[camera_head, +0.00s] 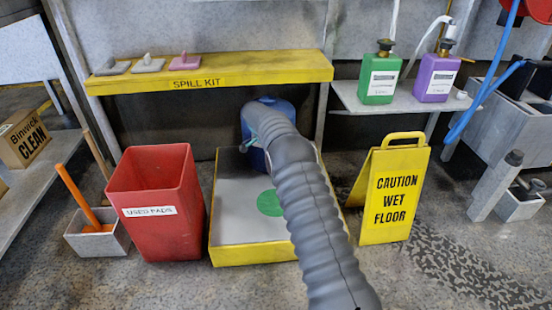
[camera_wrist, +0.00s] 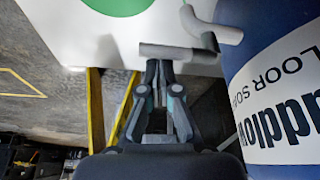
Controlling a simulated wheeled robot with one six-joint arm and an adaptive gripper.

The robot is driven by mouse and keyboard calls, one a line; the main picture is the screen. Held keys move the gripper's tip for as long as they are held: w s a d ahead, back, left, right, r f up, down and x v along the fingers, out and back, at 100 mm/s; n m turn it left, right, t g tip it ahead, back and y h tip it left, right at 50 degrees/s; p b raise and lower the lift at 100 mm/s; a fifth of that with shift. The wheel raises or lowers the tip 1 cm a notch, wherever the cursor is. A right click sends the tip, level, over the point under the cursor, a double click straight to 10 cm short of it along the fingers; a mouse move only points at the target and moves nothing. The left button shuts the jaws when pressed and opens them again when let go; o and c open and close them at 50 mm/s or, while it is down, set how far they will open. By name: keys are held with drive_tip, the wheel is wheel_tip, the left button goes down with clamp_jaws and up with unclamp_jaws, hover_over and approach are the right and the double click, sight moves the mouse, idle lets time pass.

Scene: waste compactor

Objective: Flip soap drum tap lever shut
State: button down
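The blue soap drum (camera_head: 272,106) stands behind my arm at the yellow-edged tray, partly hidden. In the wrist view the drum (camera_wrist: 285,40) fills the right side, with an upside-down white label. A grey bar (camera_wrist: 180,51) and a bent grey pipe piece (camera_wrist: 222,32) lie between the drum and the pale tray; they look like the tap's parts, but I cannot tell which is the lever. My gripper (camera_wrist: 159,64) has its fingertips together, right by the grey bar. Whether they touch it is unclear. In the head view my arm hides most of the tap area.
The tray (camera_head: 228,255) with a green disc sits on the floor. A red bin (camera_head: 155,200) is on its left, a yellow wet-floor sign (camera_head: 392,195) on its right. A yellow shelf (camera_head: 215,70) runs above. Green (camera_head: 380,82) and purple (camera_head: 437,78) bottles stand on a side shelf.

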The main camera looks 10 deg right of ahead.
drive_tip(key=shift+a, duration=0.1)
wheel_tip(320, 180, up, 10)
drive_tip(key=p, duration=0.1)
drive_tip(key=shift+d, duration=0.35)
drive_tip(key=shift+r, duration=0.1)
idle(0.5)
